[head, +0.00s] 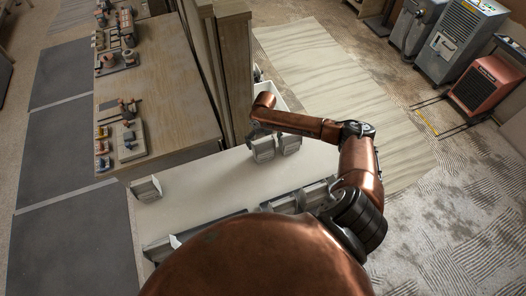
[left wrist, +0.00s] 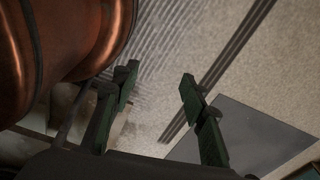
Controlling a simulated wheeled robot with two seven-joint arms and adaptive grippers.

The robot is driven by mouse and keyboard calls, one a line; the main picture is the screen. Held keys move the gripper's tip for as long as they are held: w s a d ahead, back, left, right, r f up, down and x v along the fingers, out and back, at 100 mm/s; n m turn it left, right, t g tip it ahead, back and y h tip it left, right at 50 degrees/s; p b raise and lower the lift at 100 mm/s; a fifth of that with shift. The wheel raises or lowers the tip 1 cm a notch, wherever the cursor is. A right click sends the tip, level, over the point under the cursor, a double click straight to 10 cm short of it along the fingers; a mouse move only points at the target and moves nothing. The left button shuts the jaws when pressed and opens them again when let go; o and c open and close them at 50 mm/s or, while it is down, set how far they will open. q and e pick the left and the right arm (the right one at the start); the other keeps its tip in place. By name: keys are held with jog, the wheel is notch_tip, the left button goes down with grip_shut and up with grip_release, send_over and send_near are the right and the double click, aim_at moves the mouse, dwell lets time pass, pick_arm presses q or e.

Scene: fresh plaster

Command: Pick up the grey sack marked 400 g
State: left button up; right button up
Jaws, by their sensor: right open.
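My right arm reaches over the pale table (head: 195,195) in the head view. Its open right gripper (head: 257,132) points down just above a grey sack (head: 263,150). A second grey sack (head: 290,144) stands close beside it on the right. Another grey sack (head: 146,188) stands alone at the table's left. No weight marking is readable, so I cannot tell which is 400 g. Whether the fingers touch a sack is hidden by the arm. In the left wrist view my left gripper (left wrist: 158,77) is open and empty, with floor behind it.
A white bin (head: 290,98) is partly hidden behind my right arm. A wooden panel (head: 226,70) rises behind the table. A wooden bench (head: 165,85) with tools stands at the left. More grey items (head: 310,195) lie along the front edge. The table's middle is clear.

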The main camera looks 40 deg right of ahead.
aim_at(263, 148)
jog(key=shift+a+f, duration=0.1)
jog(key=shift+f, duration=0.4)
jog(key=f, duration=0.2)
jog(key=f+p, duration=0.1)
jog(key=f, duration=0.1)
jog(key=shift+w+a+f, duration=0.1)
jog(key=shift+w+f, duration=0.05)
jog(key=shift+w, duration=0.05)
jog(key=shift+f, duration=0.4)
pick_arm(q)
jog(key=shift+w+a+r, duration=0.1)
jog(key=shift+w+r, duration=0.55)
jog(key=shift+w, duration=0.1)
pick_arm(e)
jog(key=c, duration=1.8)
pick_arm(q)
jog(key=shift+s, duration=0.3)
pick_arm(e)
jog(key=shift+r, duration=0.15)
